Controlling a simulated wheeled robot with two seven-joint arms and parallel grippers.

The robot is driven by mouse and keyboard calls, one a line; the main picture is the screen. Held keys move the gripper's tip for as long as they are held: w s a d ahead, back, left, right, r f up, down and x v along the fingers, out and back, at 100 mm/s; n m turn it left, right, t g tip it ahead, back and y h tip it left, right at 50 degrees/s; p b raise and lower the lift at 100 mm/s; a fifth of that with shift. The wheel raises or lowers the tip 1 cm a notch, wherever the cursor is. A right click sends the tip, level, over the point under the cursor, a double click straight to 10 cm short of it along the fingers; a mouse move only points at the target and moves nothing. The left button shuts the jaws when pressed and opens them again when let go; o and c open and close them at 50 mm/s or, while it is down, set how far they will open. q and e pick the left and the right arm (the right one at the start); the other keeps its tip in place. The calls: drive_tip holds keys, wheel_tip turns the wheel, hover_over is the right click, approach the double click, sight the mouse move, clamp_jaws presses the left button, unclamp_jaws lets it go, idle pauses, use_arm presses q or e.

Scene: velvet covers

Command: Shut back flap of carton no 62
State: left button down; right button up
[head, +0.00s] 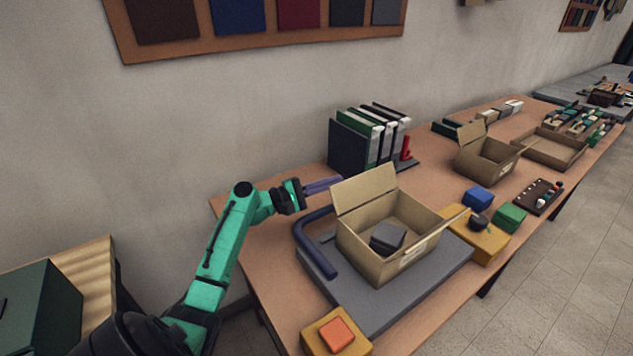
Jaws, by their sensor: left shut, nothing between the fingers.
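An open carton (378,257) stands on a grey board on the table, with a dark grey item (387,238) inside it. Its back flap (364,189) stands up, tilted a little backward. A front flap (440,229) sticks outward on the right side. The label on its front is too small to read. My left gripper (322,185) is shut and empty, behind and left of the raised back flap, with its purple fingers close to the flap's left edge. I cannot tell if they touch. My right gripper is not in view.
A dark blue curved bar (314,246) lies on the grey board (400,297) left of the carton. Binders (372,139) stand behind it. A yellow block with an orange piece (336,334) sits in front. A second open carton (487,158) stands farther right.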

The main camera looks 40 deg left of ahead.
sight(350, 179)
use_arm(q)
drive_tip(key=d+p, duration=0.1)
drive_tip(key=d+r+p, duration=0.1)
drive_tip(key=d, duration=0.1)
drive_tip(key=w+d+r+p, duration=0.1)
drive_tip(key=shift+d+r, duration=0.25)
drive_tip(key=shift+d, duration=0.15)
drive_tip(key=shift+w+f, duration=0.2)
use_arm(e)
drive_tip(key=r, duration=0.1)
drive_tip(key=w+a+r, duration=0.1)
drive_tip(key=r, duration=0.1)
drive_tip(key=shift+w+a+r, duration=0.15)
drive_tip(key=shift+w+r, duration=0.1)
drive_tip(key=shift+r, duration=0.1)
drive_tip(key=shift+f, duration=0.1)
